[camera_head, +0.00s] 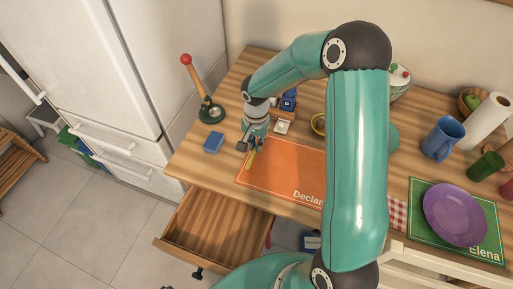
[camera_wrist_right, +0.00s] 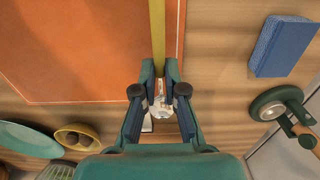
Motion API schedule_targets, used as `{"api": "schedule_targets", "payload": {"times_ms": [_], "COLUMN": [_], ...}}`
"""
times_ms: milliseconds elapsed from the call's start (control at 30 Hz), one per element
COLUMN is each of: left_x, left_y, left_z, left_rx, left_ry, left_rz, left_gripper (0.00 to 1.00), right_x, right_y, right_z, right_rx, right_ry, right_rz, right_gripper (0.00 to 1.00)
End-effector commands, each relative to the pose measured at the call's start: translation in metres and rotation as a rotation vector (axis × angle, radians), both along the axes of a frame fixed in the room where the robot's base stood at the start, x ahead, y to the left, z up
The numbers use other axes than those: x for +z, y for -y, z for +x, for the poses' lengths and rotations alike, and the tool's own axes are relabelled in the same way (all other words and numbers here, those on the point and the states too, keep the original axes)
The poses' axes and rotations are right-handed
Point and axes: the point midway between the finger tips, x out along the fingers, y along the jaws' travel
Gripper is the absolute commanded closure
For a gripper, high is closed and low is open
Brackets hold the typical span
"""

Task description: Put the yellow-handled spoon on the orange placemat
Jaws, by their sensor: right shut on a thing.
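The orange placemat (camera_head: 275,172) lies on the wooden counter and carries lettering that begins "Declan"; my right arm hides its right part. It fills the upper left of the right wrist view (camera_wrist_right: 80,50). My right gripper (camera_head: 251,146) is at the placemat's far left corner, pointing down. In the right wrist view, the gripper (camera_wrist_right: 160,85) is shut on the yellow-handled spoon (camera_wrist_right: 158,35). The yellow handle stretches from the fingers over the placemat's edge strip. I cannot tell whether it touches the mat. The spoon's bowl is not clearly visible. My left gripper is out of view.
A blue sponge (camera_head: 213,142) and a green-based tool with a red knob (camera_head: 186,59) are left of the gripper. A blue box (camera_head: 288,100) and yellow bowl (camera_head: 319,124) stand behind. An open drawer (camera_head: 215,228) juts out below. A purple plate (camera_head: 455,215) is at right.

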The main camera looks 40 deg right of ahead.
Motion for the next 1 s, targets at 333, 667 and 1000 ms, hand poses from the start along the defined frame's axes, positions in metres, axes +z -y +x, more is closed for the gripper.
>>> {"api": "schedule_targets", "payload": {"times_ms": [333,667,1000], "left_x": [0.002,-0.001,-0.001], "left_y": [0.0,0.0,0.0], "left_z": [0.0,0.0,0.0], "left_rx": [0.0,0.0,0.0], "left_ry": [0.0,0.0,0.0], "left_rz": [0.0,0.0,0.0], "left_gripper": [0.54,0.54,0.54], "right_x": [-0.03,-0.031,-0.031], "right_y": [-0.001,-0.001,-0.001], "right_z": [0.0,0.001,0.001], "right_rx": [0.0,0.001,0.003], "right_ry": [-0.001,0.0,-0.001], "right_rz": [0.0,0.001,0.0], "right_gripper": [1.0,0.78,0.65]}}
